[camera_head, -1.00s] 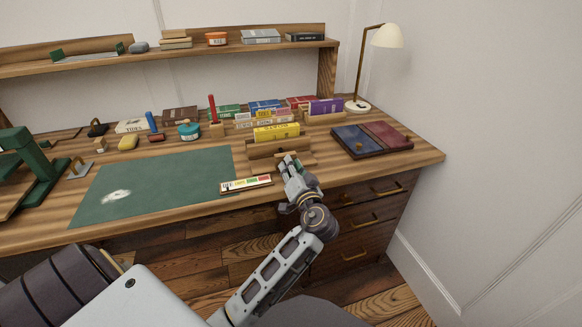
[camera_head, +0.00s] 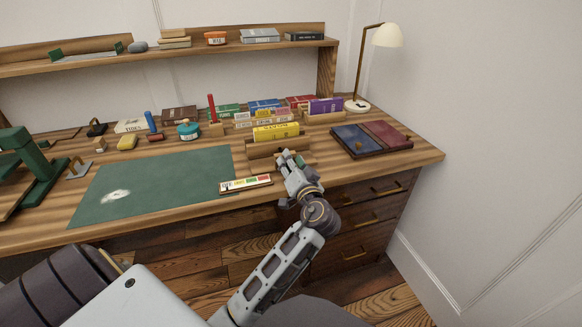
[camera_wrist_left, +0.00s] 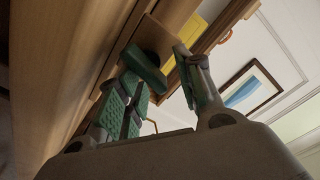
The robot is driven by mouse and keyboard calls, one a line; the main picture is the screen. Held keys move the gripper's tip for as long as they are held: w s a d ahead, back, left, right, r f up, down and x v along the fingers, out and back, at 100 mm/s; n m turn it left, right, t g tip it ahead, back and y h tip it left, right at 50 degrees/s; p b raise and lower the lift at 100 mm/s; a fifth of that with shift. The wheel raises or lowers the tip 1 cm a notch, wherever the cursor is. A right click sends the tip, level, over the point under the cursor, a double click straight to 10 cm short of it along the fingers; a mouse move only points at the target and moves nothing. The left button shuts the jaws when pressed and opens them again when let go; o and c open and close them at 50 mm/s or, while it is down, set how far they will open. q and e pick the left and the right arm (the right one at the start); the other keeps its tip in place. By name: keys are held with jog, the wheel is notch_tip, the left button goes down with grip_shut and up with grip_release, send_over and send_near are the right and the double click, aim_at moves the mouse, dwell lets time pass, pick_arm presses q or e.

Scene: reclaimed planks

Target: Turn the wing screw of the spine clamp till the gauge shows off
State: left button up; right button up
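The spine clamp (camera_head: 262,152) is a wooden block holding a yellow book (camera_head: 276,132) near the front edge of the desk. The gauge (camera_head: 246,184) is a flat strip with white, yellow, green and red fields, just left of the gripper; its reading is too small to tell. My left gripper (camera_head: 288,157) is at the clamp's front. In the left wrist view, its fingers (camera_wrist_left: 158,72) stand apart, with a dark green wing-shaped piece (camera_wrist_left: 146,68), apparently the wing screw, between and just beyond the tips. I cannot tell whether they touch it. My right gripper is out of view.
A blue and dark red tray (camera_head: 372,138) lies right of the clamp. A green mat (camera_head: 160,180) covers the desk to the left and is mostly clear. Books (camera_head: 262,106) stand behind the clamp. A lamp (camera_head: 358,104) stands at the back right.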

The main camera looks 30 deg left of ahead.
pick_arm(q)
notch_tip(320, 180, up, 8)
jog(key=shift+s+r, duration=0.1)
jog(key=shift+r, duration=0.15)
dwell(0.4)
